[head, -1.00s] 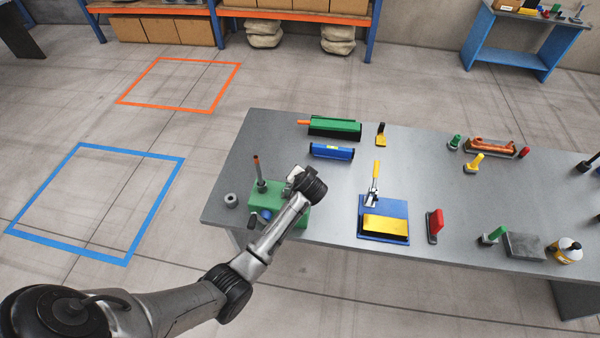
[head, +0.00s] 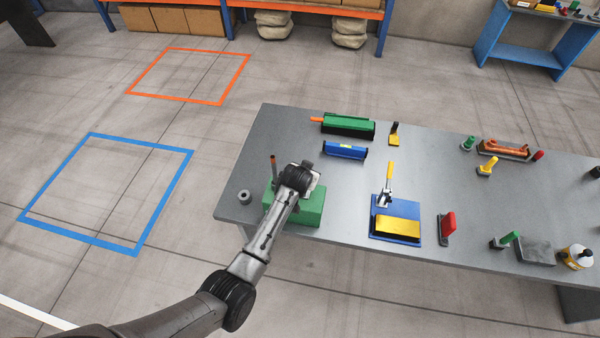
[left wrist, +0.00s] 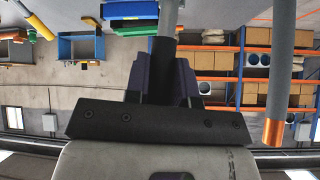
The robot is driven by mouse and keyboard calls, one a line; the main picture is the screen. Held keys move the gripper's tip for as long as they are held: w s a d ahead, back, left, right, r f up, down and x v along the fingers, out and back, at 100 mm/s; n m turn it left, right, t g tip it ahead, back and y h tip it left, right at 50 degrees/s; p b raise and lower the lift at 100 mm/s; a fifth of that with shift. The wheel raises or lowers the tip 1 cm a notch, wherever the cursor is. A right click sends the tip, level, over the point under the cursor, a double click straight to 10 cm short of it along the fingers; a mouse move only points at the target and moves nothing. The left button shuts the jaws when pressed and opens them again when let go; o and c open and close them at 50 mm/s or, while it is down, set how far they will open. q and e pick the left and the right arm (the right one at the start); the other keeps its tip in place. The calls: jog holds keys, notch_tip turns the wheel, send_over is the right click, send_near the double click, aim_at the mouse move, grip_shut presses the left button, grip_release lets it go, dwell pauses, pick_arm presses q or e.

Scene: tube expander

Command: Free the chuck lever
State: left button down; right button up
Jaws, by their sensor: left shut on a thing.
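The green block-shaped device (head: 312,208) stands at the table's near left corner. An upright grey rod with a copper-coloured tip (head: 273,163) rises at its left side; a grey rod with a copper-coloured end (left wrist: 275,128) also shows at the right of the left wrist view. My left gripper (left wrist: 163,78) has its dark fingers shut around another grey rod (left wrist: 168,20), apparently the chuck lever. In the head view my left wrist hangs over the device and hides the fingers and the grip. My right gripper is not in view.
A grey ring (head: 244,196) lies left of the device. A blue base with a yellow block and yellow-handled clamp (head: 389,185) stands to the right. Green (head: 348,125) and blue (head: 345,150) tools lie behind. Bare table lies between.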

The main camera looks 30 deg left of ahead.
pick_arm(q)
jog(key=c, duration=1)
grip_release()
jog(key=shift+a, duration=0.1)
jog(key=shift+o, duration=0.2)
jog(key=v, duration=1.3)
jog(key=shift+s+r, duration=0.25)
jog(key=shift+r, duration=0.05)
